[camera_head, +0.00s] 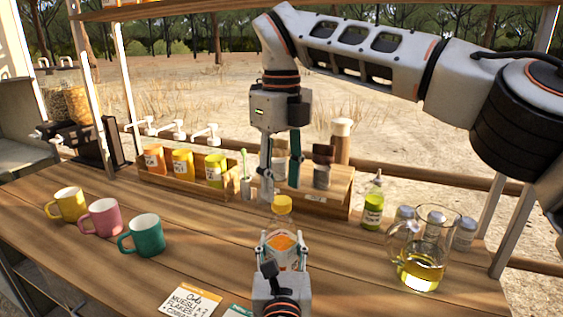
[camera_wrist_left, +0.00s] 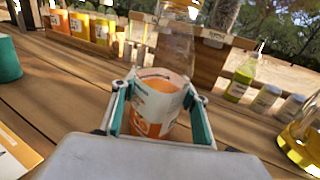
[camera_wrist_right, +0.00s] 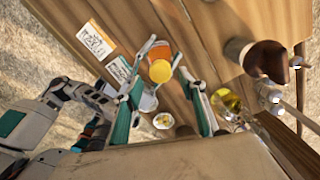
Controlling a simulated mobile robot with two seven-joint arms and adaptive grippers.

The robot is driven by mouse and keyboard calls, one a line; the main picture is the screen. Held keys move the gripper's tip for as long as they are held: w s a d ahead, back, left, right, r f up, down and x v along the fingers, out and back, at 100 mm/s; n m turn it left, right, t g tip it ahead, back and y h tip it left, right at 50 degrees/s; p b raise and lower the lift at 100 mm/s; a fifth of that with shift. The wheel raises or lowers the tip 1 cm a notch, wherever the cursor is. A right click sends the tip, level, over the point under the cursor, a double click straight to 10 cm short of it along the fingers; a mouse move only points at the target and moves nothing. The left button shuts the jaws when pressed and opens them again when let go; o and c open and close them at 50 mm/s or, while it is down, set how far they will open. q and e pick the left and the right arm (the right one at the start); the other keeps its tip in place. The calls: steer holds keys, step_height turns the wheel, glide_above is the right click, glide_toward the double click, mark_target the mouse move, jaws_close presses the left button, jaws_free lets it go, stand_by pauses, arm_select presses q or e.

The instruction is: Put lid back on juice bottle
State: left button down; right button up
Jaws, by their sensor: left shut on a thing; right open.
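The juice bottle (camera_head: 281,243) stands upright near the front of the wooden counter, with clear upper walls and an orange label. My left gripper (camera_head: 285,243) is shut around its body; in the left wrist view the teal pads press both sides of the bottle (camera_wrist_left: 157,105). The yellow lid (camera_head: 282,203) sits at the bottle's top; whether it is screwed tight cannot be told. My right gripper (camera_head: 280,190) points down above the lid, open and empty. In the right wrist view the lid (camera_wrist_right: 160,71) shows between and beyond its spread fingers (camera_wrist_right: 168,88).
Yellow (camera_head: 68,204), pink (camera_head: 101,217) and teal (camera_head: 144,236) mugs stand left. A glass jug (camera_head: 420,262) of yellow liquid and a green bottle (camera_head: 373,208) stand right. Behind are a jar crate (camera_head: 160,183) and a wooden box (camera_head: 336,200). Cards (camera_head: 190,301) lie in front.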

steer(key=shift+f, duration=1.45)
steer(key=c, duration=1.2)
steer(key=shift+o, duration=0.2)
steer(key=shift+m, duration=0.9)
steer(key=o, duration=1.3)
steer(key=shift+r, duration=3.8)
